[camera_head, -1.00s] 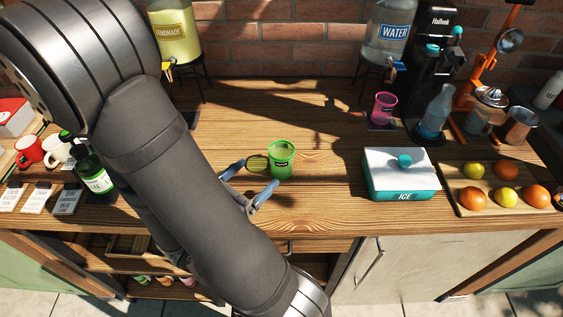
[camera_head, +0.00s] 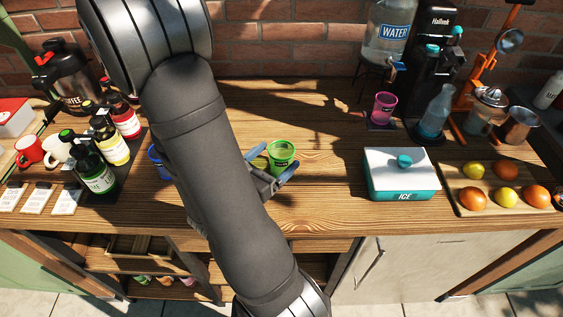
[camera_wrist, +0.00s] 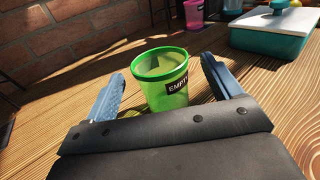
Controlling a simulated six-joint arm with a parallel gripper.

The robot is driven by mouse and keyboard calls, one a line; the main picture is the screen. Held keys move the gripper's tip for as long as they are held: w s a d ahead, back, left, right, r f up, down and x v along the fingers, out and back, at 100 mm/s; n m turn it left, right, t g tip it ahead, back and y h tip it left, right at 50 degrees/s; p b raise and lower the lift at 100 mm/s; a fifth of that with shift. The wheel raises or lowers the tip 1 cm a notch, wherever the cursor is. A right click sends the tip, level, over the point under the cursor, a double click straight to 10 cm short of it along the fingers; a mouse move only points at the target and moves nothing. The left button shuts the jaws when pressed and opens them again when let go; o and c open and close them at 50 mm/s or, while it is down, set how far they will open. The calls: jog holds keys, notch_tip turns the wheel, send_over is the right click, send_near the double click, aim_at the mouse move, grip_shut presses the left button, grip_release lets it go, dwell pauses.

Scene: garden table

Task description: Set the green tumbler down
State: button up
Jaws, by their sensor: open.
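The green tumbler (camera_head: 281,157) stands upright on the wooden table, left of the ice box. In the wrist view the green tumbler (camera_wrist: 163,80) shows a dark label reading "EMPTY" and looks empty. My gripper (camera_head: 275,165) is open. Its two blue fingers lie on either side of the tumbler, low near the tabletop. In the wrist view my gripper (camera_wrist: 160,85) has a visible gap at the left finger; the right finger is close to the tumbler, and I cannot tell whether it touches.
A teal and white ice box (camera_head: 401,174) stands to the right, with a fruit tray (camera_head: 452,203) beyond it. A pink tumbler (camera_head: 383,108) is at the back. A blue cup (camera_head: 157,161) is partly hidden behind my arm. Bottles (camera_head: 112,138) stand at left. The table behind the green tumbler is clear.

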jog(key=shift+x, duration=1.5)
jog(key=c, duration=1.1)
jog(key=shift+c, duration=0.3)
jog(key=shift+r, duration=0.2)
